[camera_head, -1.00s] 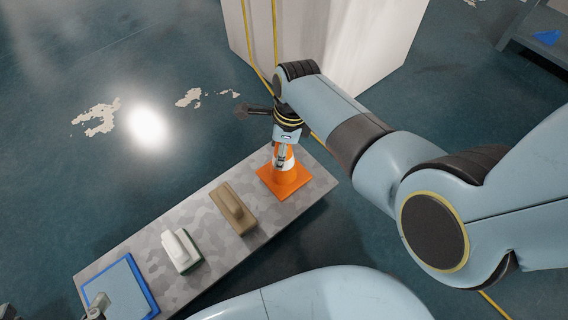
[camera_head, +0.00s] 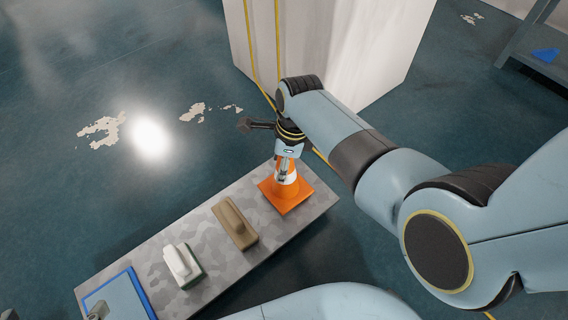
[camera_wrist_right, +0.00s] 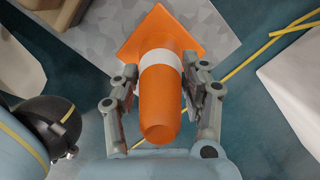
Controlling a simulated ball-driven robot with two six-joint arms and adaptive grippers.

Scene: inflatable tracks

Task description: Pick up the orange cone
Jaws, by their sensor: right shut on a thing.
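The orange cone (camera_head: 288,193) has a square base and a white band. It is upright at the far right end of the camouflage-patterned bench. In the wrist view the cone (camera_wrist_right: 160,105) has its tip toward the camera and its base beyond. My right gripper (camera_head: 285,170) comes down over the cone from above. Its two fingers (camera_wrist_right: 161,92) are shut on the cone's body, one on each side near the white band. I cannot tell whether the base touches the bench. My left gripper is not in view.
The bench (camera_head: 217,262) also carries a brown block with a raised grip (camera_head: 235,223), a white-and-green one (camera_head: 183,264) and a blue-edged flat piece (camera_head: 128,293). A large white block (camera_head: 325,45) stands behind my right arm. Open floor lies to the left.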

